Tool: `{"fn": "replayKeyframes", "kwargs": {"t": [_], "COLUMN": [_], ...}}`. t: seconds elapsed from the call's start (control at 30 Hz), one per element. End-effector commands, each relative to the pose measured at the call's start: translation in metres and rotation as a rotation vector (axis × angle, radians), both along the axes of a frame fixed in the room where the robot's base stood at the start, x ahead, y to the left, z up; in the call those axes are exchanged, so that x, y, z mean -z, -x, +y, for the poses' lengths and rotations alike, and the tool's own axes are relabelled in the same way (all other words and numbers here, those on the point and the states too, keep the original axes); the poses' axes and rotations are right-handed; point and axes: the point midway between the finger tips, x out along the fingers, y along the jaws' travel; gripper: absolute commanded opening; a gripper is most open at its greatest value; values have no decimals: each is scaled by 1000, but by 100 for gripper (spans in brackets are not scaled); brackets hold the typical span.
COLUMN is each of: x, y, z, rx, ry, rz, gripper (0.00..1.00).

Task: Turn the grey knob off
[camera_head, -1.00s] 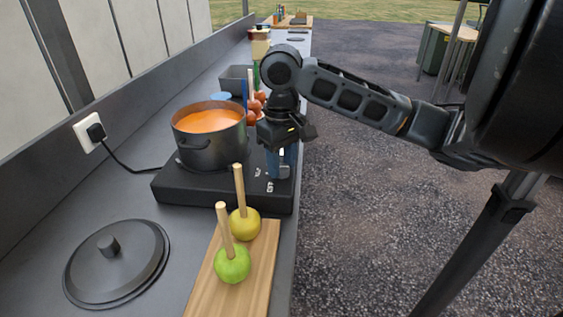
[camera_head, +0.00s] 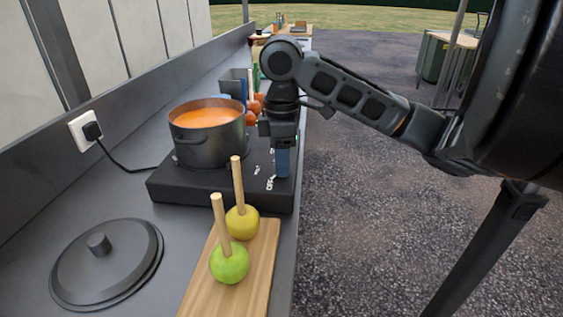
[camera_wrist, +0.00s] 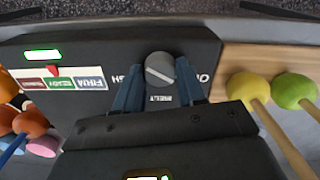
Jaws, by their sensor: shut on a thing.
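The grey knob (camera_wrist: 160,71) is on the black hob (camera_wrist: 215,60), seen in the wrist view. Its white line slants from upper left to lower right. My gripper (camera_wrist: 159,75) has one blue finger on each side of the knob and is shut on it. Printed letters beside the knob are partly covered by the fingers; a word like "MELT" shows below it. In the head view my gripper (camera_head: 282,172) points down at the hob's right edge (camera_head: 220,197) and hides the knob.
A dark pot (camera_head: 207,150) of orange liquid stands on the hob. Two apples on sticks, yellow (camera_head: 242,223) and green (camera_head: 229,264), are on a wooden board (camera_head: 262,262). A pot lid (camera_head: 125,268) lies at left. The wrist view shows a lit green display (camera_wrist: 42,54).

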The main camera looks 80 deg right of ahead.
Motion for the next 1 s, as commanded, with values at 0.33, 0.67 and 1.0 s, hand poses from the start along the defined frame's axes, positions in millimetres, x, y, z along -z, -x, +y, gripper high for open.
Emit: {"fn": "replayKeyframes", "kwargs": {"t": [0.33, 0.67, 1.0], "x": [1, 0, 0], "y": [0, 0, 0], "z": [0, 0, 0], "rx": [-182, -233, -234], "ry": [1, 0, 0], "rz": [1, 1, 0], "gripper": [9, 9, 40]}}
